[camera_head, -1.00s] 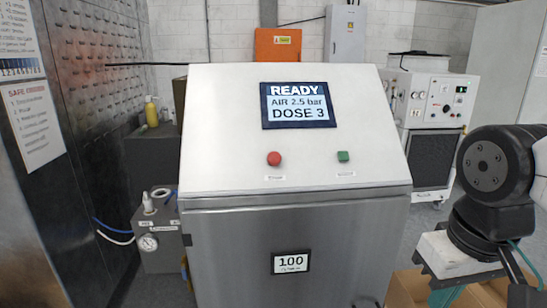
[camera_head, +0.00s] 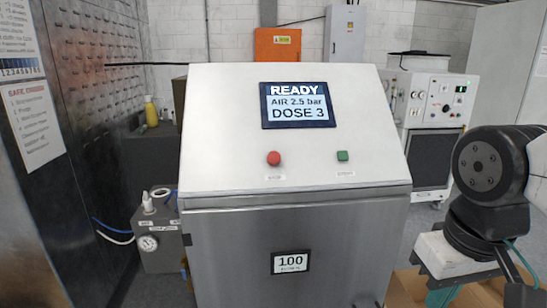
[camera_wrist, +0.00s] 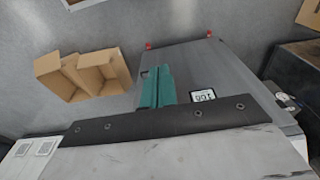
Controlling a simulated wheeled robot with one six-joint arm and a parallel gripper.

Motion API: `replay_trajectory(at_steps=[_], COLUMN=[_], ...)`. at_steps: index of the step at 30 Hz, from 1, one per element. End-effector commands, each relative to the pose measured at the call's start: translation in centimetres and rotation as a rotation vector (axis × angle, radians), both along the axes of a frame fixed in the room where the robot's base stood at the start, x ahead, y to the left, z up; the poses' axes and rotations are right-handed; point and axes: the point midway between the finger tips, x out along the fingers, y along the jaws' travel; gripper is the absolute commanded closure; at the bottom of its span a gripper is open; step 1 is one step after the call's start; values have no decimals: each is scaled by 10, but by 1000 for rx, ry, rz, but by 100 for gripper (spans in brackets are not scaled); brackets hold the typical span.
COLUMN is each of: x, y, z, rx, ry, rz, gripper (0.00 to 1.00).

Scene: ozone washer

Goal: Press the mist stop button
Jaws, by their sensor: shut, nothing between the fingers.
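A white and steel machine console (camera_head: 225,140) stands in front of me. My gripper shows in the wrist view as two teal fingers (camera_wrist: 156,74), shut together and empty. It is at the console's lower front, near the "100" display (camera_wrist: 203,96), apart from both buttons. The buttons are not visible in the wrist view.
The screen (camera_head: 297,105) reads READY, AIR 2.5 bar, DOSE 3. A grey unit with a gauge (camera_head: 160,240) stands at the lower left. Open cardboard boxes (camera_wrist: 85,75) lie on the floor beside the console. A white cabinet (camera_head: 437,100) stands behind at the right.

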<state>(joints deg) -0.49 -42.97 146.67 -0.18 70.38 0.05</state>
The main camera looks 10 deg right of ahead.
Motion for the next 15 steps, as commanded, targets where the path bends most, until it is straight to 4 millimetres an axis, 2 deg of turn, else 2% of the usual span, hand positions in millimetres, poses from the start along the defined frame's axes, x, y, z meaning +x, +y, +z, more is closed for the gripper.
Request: replay_trajectory(at_steps=[5,8,15], x=[16,54,174], y=[5,5,22], z=[-11,-17,-18], rx=[-18,-66,-200], ry=[68,15,-286], rz=[45,125,448], gripper=[100,100,100])
